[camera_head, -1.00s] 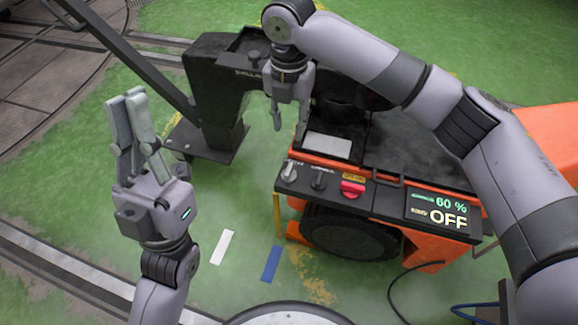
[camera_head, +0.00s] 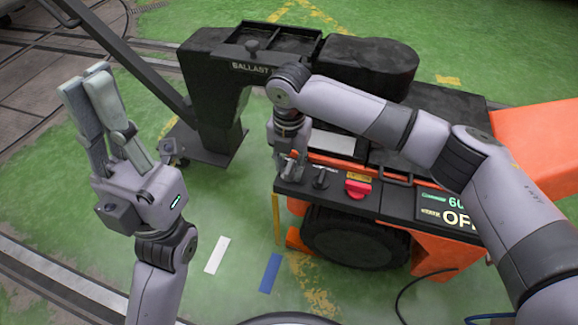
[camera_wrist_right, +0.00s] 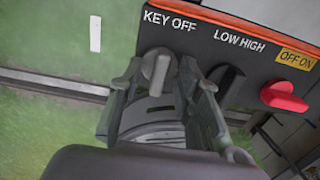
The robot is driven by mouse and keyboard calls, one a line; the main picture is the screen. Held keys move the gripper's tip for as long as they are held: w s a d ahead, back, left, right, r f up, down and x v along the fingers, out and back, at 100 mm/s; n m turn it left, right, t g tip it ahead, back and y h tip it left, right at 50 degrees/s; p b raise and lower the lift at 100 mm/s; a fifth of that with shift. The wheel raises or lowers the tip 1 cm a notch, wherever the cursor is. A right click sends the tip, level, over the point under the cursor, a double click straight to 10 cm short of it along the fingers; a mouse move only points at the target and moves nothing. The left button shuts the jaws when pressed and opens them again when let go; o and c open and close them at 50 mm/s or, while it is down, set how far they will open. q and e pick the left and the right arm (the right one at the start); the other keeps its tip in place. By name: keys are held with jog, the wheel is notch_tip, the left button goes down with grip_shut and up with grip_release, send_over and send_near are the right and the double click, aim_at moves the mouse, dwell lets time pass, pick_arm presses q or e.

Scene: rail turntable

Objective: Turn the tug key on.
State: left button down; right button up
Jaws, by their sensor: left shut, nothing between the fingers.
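The tug's black control panel (camera_head: 330,190) sits on the orange tug's side. Its grey key knob shows in the right wrist view (camera_wrist_right: 157,68), below the label "KEY OFF". My right gripper (camera_wrist_right: 160,78) is open, with one finger on each side of the knob and small gaps visible. In the head view my right gripper (camera_head: 291,158) points down at the panel's left end and partly hides the knob. My left gripper (camera_head: 84,85) is shut and empty, raised over the green floor at left. The panel display (camera_head: 448,208) shows "OF", partly covered by my right arm.
A dark selector knob (camera_wrist_right: 226,75) labelled "LOW HIGH" sits just right of the key. A red switch (camera_head: 358,188) lies farther right. A black ballast frame (camera_head: 215,95) stands behind the panel.

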grip_shut()
dwell(0.4)
